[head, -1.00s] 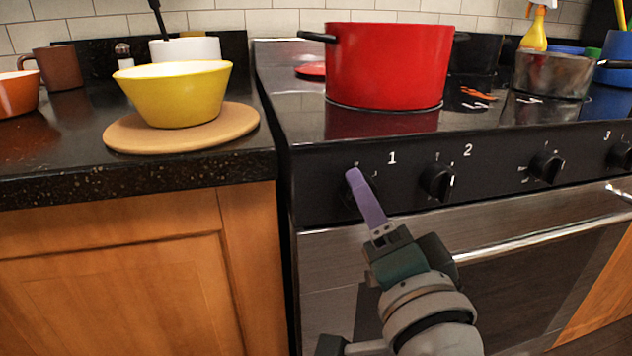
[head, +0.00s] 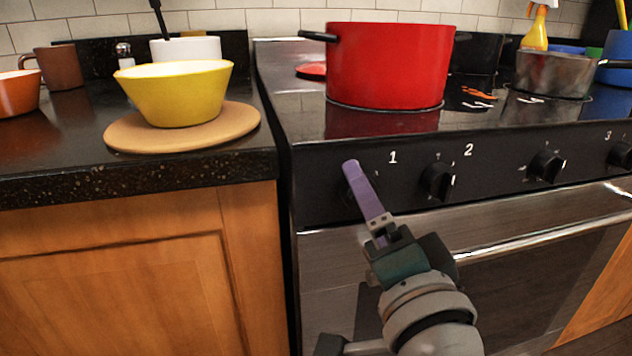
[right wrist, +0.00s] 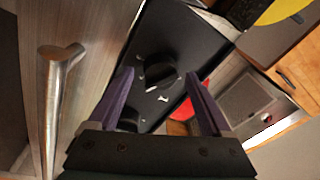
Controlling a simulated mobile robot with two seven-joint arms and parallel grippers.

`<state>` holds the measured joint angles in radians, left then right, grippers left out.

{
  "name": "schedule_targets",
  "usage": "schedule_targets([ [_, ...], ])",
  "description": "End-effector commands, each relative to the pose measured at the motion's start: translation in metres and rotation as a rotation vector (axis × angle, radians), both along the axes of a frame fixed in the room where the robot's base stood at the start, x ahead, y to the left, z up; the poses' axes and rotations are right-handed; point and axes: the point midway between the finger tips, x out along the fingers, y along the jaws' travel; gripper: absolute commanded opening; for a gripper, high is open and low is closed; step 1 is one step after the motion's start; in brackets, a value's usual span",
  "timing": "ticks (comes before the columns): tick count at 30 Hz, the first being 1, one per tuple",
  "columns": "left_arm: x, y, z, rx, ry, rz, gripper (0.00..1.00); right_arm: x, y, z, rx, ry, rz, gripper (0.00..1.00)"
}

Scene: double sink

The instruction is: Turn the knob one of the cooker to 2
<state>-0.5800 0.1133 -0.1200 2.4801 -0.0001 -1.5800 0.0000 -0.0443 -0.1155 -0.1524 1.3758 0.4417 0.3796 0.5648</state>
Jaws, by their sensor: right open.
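The cooker's (head: 320,200) black front panel carries a row of black knobs. Knob one, left of the white "1" mark (head: 392,158), is mostly hidden behind my right gripper (head: 352,168) in the head view. In the right wrist view, the black knob (right wrist: 160,72) lies between the two spread purple fingers of my right gripper (right wrist: 159,76), with a white mark beside it. The gripper is open; I cannot tell whether a finger touches the knob. The setting knob one points to is not readable. My left gripper is not in view.
A second knob (head: 438,181) sits close to the right of the gripper. The oven door handle (head: 540,236) runs below the panel. A red pot (head: 388,65) stands on the cooktop. A yellow bowl (head: 175,95) rests on a round board (head: 240,122) on the left counter.

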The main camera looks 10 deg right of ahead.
Motion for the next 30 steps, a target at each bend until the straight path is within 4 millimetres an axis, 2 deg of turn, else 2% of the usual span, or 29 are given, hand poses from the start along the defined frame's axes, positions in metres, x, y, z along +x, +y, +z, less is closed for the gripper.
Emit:
schedule_targets([
  [5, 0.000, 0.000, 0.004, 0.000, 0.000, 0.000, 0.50, -0.015, 0.000, -0.001, -0.001, 0.002, 0.000, 0.83],
  [12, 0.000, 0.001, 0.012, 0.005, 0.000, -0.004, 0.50, -0.064, 0.002, -0.006, -0.001, 0.004, 0.001, 0.83],
  [18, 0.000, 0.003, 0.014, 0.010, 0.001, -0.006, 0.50, -0.092, 0.002, -0.010, -0.001, 0.003, 0.001, 0.83],
  [22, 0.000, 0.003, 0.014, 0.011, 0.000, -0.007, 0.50, -0.098, 0.003, -0.010, 0.000, 0.000, 0.001, 0.83],
  [30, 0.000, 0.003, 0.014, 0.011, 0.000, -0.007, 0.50, -0.099, 0.003, -0.010, 0.000, 0.000, 0.001, 0.83],
])
